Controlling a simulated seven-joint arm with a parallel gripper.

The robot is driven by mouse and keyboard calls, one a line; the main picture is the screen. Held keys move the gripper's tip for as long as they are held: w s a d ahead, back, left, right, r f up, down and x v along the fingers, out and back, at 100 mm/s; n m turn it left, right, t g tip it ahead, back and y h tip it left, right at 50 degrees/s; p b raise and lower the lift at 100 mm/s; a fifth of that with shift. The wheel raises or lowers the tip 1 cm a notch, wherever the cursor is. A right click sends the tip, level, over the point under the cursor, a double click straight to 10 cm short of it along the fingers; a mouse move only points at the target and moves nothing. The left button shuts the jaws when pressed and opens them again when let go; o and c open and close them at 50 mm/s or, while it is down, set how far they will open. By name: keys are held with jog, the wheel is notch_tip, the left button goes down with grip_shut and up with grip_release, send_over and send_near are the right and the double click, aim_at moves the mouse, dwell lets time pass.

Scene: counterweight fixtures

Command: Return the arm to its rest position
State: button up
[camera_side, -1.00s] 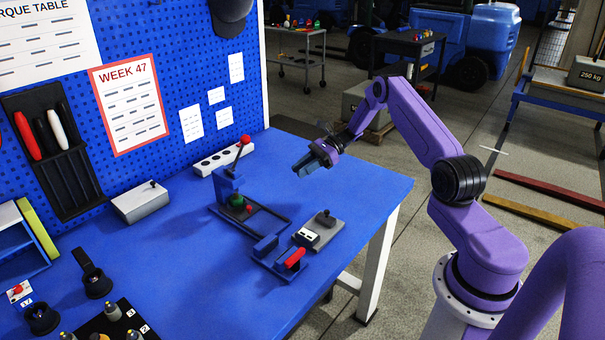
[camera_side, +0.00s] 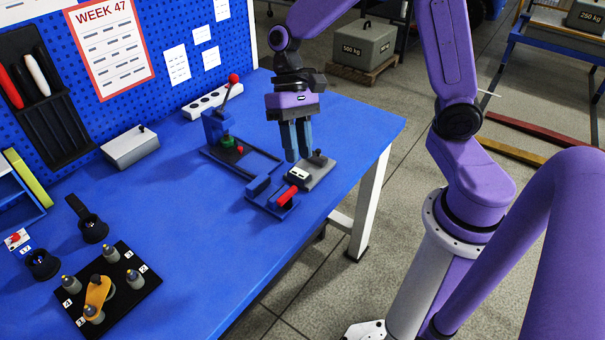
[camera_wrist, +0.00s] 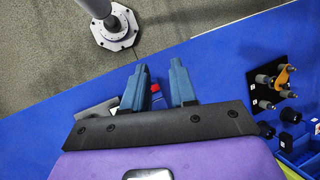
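My gripper (camera_side: 300,157) hangs with its fingers pointing down above the right part of the blue bench (camera_side: 350,130). In the wrist view my gripper (camera_wrist: 158,72) shows two blue fingers held apart, with bench and a bit of red between them and nothing held. In the side view the fingertips overlap the area of a grey plate (camera_side: 320,174) and a small blue fixture (camera_side: 257,187) with a red handle (camera_side: 288,195). I cannot tell the exact height of the fingertips above them.
A black peg board (camera_side: 140,293) with an orange part lies at the bench front. The middle of the bench is clear.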

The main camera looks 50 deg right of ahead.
jog(key=s+d+r+n+t+h, duration=0.2)
jog(key=s+d+n+t+h, duration=0.1)
jog(key=s+n, duration=1.1)
jog(key=shift+s+d+r+t, duration=0.2)
jog(key=shift+s+t, duration=0.6)
jog(key=shift+s, duration=0.35)
